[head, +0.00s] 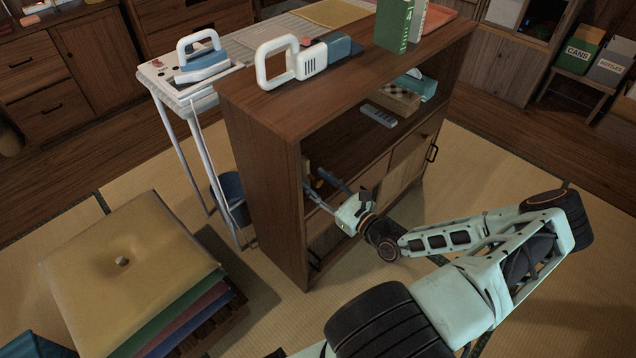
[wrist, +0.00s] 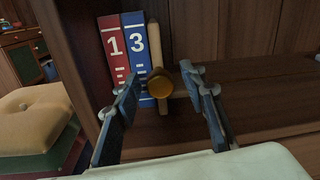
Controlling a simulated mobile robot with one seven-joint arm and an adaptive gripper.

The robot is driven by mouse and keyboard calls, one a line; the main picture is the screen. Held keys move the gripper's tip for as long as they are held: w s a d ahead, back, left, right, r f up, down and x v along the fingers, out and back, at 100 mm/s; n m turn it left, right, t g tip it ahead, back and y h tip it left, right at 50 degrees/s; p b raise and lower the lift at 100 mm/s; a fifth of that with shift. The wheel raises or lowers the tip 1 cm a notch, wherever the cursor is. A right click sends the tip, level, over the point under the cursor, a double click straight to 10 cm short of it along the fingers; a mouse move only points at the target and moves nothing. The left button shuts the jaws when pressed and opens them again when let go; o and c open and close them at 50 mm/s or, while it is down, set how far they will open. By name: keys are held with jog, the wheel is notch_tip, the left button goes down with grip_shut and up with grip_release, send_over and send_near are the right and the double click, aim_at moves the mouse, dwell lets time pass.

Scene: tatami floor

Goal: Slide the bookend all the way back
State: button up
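The bookend shows in the wrist view as a light wooden upright (wrist: 154,48) with a round amber knob (wrist: 162,86) facing me. It stands just right of a blue book marked 3 (wrist: 135,45), which is beside a red book marked 1 (wrist: 113,46). My gripper (wrist: 161,76) is open, its two fingers on either side of the knob in the picture, with gaps on both sides. I cannot tell how far ahead of the fingertips the knob is. In the head view my gripper (head: 321,187) reaches into the cabinet's open shelf, and the bookend is mostly hidden there.
The cabinet's side wall (wrist: 77,60) stands left of the books. The shelf right of the bookend looks clear in the wrist view. Farther along the shelf lie a remote (head: 379,116) and a box (head: 396,99). Stacked cushions (head: 130,262) stand left of the cabinet.

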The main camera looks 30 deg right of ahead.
grip_shut()
